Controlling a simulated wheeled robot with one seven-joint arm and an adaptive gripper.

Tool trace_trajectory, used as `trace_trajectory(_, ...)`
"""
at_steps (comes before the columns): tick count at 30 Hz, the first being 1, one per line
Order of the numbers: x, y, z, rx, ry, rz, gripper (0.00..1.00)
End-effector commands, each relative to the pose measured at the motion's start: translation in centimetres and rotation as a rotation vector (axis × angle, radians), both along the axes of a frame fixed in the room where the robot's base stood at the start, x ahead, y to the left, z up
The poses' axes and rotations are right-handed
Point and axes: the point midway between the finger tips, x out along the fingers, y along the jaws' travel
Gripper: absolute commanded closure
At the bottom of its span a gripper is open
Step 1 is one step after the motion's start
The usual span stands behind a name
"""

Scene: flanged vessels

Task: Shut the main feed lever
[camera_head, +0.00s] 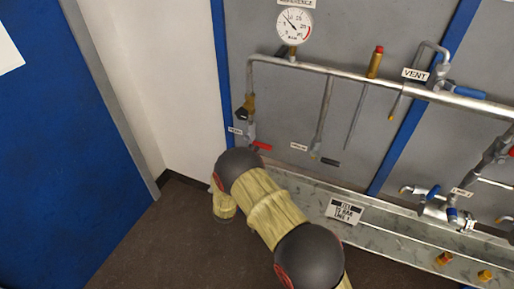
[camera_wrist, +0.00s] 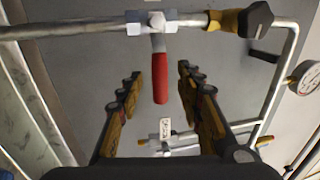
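A red-handled lever (camera_head: 262,146) sits low on the left vertical pipe in the head view, beside a small label (camera_head: 236,130) too small to read surely; I take it as the main feed lever. In the wrist view the red lever (camera_wrist: 160,78) hangs from a metal valve body (camera_wrist: 152,23), square to its pipe in the picture. My gripper (camera_wrist: 159,73) is open, one finger on each side of the red handle, with visible gaps to both. I cannot tell its depth relative to the handle. In the head view my arm hides the gripper.
A black-handled lever (camera_head: 329,161) is on the neighbouring pipe. A pressure gauge (camera_head: 294,25) stands above. A brass-coloured fitting (camera_wrist: 229,19) is on the same pipe as the red lever. Blue-handled valves (camera_head: 433,193) are at right. A metal ledge (camera_head: 390,232) runs below; a blue panel (camera_head: 70,130) stands left.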

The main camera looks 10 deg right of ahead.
Motion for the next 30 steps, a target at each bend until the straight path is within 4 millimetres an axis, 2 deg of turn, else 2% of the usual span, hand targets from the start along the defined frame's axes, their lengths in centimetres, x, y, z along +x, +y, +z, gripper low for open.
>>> trace_trajectory(6,-3.2,2.5,-0.8,-0.001,0.002,0.003,0.64)
trace_trajectory(12,-4.6,3.4,-1.1,0.0,0.0,0.001,0.64)
trace_trajectory(30,-4.9,3.5,-1.2,0.005,-0.003,0.001,0.64)
